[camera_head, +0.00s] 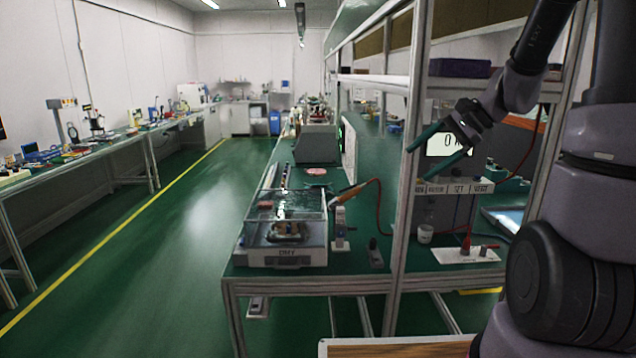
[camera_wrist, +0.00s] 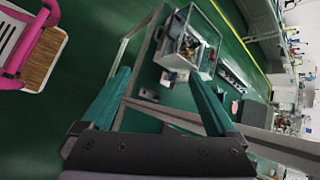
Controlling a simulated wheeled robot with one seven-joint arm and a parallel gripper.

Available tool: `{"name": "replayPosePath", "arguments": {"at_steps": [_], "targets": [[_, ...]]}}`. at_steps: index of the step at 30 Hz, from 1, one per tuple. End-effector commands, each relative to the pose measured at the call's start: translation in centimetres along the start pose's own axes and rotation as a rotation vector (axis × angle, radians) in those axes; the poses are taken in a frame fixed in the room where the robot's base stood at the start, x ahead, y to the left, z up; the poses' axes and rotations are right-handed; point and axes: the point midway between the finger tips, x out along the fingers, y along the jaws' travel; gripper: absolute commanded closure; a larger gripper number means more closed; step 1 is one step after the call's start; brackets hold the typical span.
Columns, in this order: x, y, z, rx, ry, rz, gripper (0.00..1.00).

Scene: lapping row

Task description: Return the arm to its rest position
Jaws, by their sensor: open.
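My gripper (camera_head: 436,147) is open and empty in the head view, with its two green fingers spread and pointing left and slightly down. It is raised in front of the bench's upright post, near a lit display (camera_head: 446,143). My arm bends over from the right edge of the view. In the wrist view the two green fingers of my gripper (camera_wrist: 163,95) stand wide apart, with nothing between them. The wrist view is tilted and looks toward the bench and the floor.
A green bench (camera_head: 262,276) holds a clear-lidded machine (camera_head: 285,232), a grey box (camera_head: 316,145) and a white panel with red plugs (camera_head: 465,254). A shelf frame rises beside my arm. The green aisle (camera_head: 150,250) at left is clear. A pink-framed item (camera_wrist: 35,40) shows in the wrist view.

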Motion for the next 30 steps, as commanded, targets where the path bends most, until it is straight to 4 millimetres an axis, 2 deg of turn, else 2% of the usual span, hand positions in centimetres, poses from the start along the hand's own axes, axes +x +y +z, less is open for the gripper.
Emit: {"name": "replayPosePath", "arguments": {"at_steps": [1, 3, 12, 16, 21, 30], "targets": [[-1.0, 0.2, 2.0, -0.082, 0.034, 0.025, 0.06], [-2.2, 0.8, 4.2, -0.181, 0.081, 0.063, 0.06], [-7.7, 4.4, 11.1, -0.593, 0.33, 0.174, 0.06], [-10.0, 5.7, 12.8, -0.743, 0.444, 0.193, 0.06], [-11.9, 6.8, 14.0, -0.865, 0.546, 0.2, 0.06], [-12.5, 7.1, 14.3, -0.899, 0.578, 0.202, 0.06]]}}
